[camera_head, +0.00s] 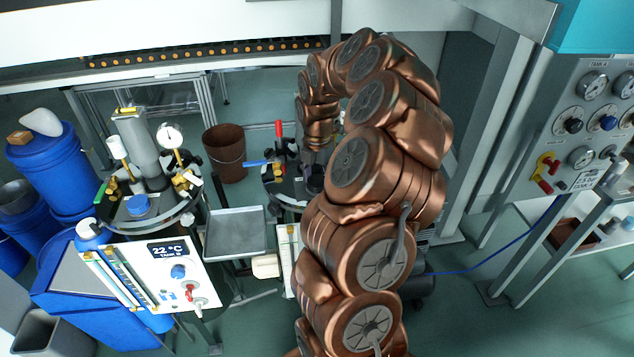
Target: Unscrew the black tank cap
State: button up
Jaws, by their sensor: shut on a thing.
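My arm arches over the middle of the view, and its wrist points down at the second tank. My gripper (314,170) is small and dark, partly covered by my own arm. It is shut on the black tank cap at the right part of the dark tank top (275,180). The cap is hard to tell apart from the dark fingers, and its thread is hidden. A red-handled valve (279,130) and a blue lever (257,163) stand on the same tank top, left of my gripper.
A grey tray (235,232) lies between the tanks. A brown bucket (224,150) is behind. A gauge panel (590,125) is at right.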

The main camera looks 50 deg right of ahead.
jog(key=shift+n+p, duration=1.3)
jog(key=shift+n, duration=0.4)
jog(key=shift+n+p, duration=0.3)
jog(key=shift+n+p, duration=0.95)
jog(key=shift+n, duration=0.25)
jog(key=shift+f, duration=0.1)
jog(key=shift+s+n+p, duration=0.1)
jog(key=shift+n+p, duration=0.25)
jog(key=shift+n, duration=0.05)
jog(key=shift+n+p, duration=1.1)
jog(key=shift+n, duration=0.4)
